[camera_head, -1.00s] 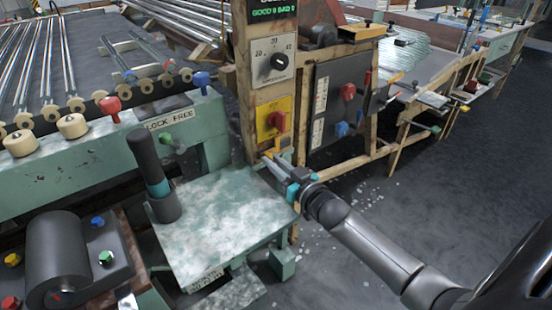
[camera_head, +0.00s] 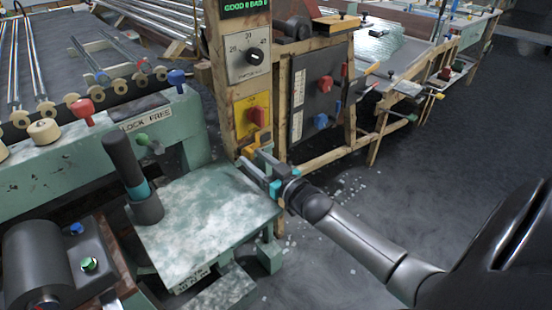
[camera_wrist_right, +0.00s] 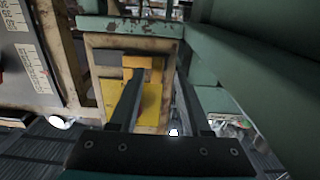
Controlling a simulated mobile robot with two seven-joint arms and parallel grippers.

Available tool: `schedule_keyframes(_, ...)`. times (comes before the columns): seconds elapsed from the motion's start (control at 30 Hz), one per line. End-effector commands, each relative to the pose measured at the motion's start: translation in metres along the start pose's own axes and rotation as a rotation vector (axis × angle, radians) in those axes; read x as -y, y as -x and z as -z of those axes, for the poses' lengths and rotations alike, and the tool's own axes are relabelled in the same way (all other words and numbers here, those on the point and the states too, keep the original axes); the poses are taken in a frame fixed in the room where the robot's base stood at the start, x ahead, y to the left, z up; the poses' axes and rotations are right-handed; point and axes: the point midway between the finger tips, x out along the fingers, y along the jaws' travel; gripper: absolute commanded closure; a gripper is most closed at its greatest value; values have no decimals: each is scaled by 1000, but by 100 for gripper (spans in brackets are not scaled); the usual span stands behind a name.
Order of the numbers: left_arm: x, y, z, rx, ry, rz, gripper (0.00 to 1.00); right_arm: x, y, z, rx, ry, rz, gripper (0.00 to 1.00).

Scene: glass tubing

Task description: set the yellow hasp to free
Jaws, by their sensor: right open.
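The yellow hasp (camera_head: 250,149) looks like a small yellow piece low on the wooden post, below a yellow plate with a red knob (camera_head: 257,117). In the right wrist view an orange-yellow block (camera_wrist_right: 146,63) stands out against a yellow plate, near the left fingertip. My right gripper (camera_head: 253,158) is open, with its fingertips close to the hasp; in the wrist view the gap between its fingers (camera_wrist_right: 160,80) is empty. I cannot tell whether a finger touches the hasp. My left gripper is not in view.
A green table (camera_head: 205,215) lies left of my right gripper. A dark panel (camera_head: 318,95) with red and blue knobs stands behind it to the right. A "LOCK FREE" label (camera_head: 146,120) is on the green machine. The floor at right is mostly open.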

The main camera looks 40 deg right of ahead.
Motion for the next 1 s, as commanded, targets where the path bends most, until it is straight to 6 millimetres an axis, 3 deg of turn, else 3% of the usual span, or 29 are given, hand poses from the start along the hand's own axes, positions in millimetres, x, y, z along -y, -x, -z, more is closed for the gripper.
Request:
schedule_keyframes(0.5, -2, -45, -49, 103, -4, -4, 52, 0, 74, 2, 3, -2, 0, 52)
schedule_keyframes(1.0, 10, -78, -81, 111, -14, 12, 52, 1, 136, 1, 1, -1, 1, 52)
